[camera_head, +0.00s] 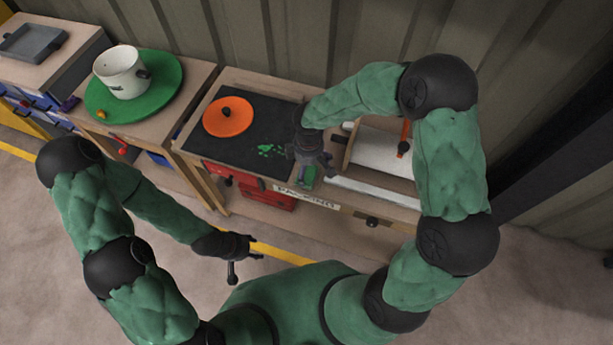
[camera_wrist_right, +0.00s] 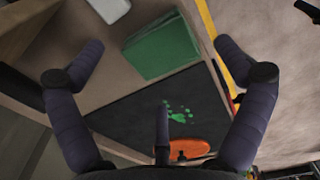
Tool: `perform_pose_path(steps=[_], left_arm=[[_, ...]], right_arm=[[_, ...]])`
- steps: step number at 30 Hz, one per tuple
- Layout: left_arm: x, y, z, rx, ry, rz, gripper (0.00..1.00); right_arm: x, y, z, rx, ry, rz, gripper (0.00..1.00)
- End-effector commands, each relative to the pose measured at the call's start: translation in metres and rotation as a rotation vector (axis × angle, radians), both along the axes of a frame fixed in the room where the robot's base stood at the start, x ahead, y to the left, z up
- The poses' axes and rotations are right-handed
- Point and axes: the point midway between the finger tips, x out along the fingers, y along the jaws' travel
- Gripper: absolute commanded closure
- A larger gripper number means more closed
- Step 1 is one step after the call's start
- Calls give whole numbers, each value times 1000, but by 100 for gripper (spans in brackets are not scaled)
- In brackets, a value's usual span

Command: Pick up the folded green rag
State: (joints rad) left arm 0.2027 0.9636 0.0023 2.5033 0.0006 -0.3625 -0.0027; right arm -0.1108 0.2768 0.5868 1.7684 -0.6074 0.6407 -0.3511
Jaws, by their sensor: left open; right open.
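The folded green rag (camera_wrist_right: 163,48) lies on the wooden bench top beside the black mat, with its stacked layers showing in the right wrist view. In the head view only a small green part of it (camera_head: 308,174) shows beneath my right gripper (camera_head: 311,168), which hides the rest. My right gripper is open above the bench; in the wrist view its spread fingers (camera_wrist_right: 160,75) frame the rag, with no contact visible. My left gripper (camera_head: 233,258) is open and empty, low in front of the bench and away from the rag.
White pieces (camera_head: 385,152) lie right of the rag. A white pot (camera_head: 121,72) stands on a green round board (camera_head: 168,83) on the left bench. A corrugated wall stands close behind.

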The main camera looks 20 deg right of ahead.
Motion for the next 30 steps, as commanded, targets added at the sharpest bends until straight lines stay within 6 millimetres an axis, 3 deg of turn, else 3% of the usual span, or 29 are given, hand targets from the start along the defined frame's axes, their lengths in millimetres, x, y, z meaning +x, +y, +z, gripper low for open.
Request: perform_pose_path(steps=[6, 15, 21, 22, 30], left_arm=[[0, 0, -20, 0, 0, 0, 47], [0, 0, -20, 0, 0, 0, 47], [0, 0, -20, 0, 0, 0, 47], [0, 0, -20, 0, 0, 0, 47], [0, 0, -20, 0, 0, 0, 47]], right_arm=[[-1, 0, -35, 0, 1, 0, 0], [0, 0, -39, 1, 1, -1, 0], [-1, 1, -39, 1, 1, -1, 56], [-1, 1, -39, 1, 1, 0, 60], [-1, 1, -39, 0, 2, 0, 61]])
